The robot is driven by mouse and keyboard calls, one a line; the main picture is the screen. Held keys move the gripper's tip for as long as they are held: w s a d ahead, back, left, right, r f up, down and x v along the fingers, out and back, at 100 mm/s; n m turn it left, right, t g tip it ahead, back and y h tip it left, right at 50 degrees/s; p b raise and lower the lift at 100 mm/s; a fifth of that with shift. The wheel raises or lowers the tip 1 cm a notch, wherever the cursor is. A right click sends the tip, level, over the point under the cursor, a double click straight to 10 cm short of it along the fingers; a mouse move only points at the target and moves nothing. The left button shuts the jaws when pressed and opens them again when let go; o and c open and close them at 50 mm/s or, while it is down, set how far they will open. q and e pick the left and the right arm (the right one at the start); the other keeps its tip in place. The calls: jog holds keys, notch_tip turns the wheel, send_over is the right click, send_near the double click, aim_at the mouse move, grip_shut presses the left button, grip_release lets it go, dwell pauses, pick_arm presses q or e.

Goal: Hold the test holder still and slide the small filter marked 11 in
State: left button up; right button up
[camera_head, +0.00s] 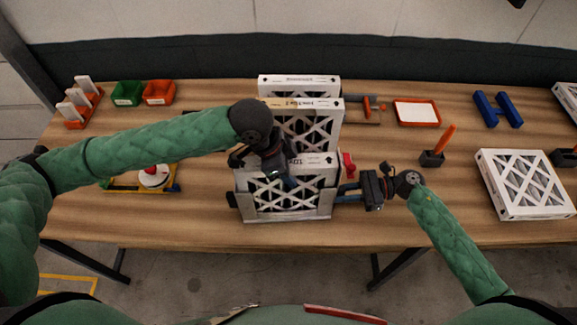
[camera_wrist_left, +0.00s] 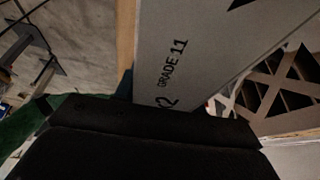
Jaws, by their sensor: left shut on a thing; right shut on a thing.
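My right gripper (camera_head: 345,193) is shut on the holder's right side. The left fingertips are mostly hidden.
Larger boxed filters (camera_head: 302,104) stand close behind. A red knob (camera_head: 348,164) is near my right gripper. A flat white filter (camera_head: 524,183) lies at the right. An orange-handled tool in a black block (camera_head: 433,158) stands between. Bare table lies at the front left.

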pick_arm(q)
jog(key=o, duration=1.4)
jog(key=shift+r, duration=0.1)
notch_tip(320, 180, up, 25)
jog(key=d, duration=0.1)
dwell(0.4)
pick_arm(e)
jog(key=o, duration=0.8)
jog(key=shift+o, duration=0.2)
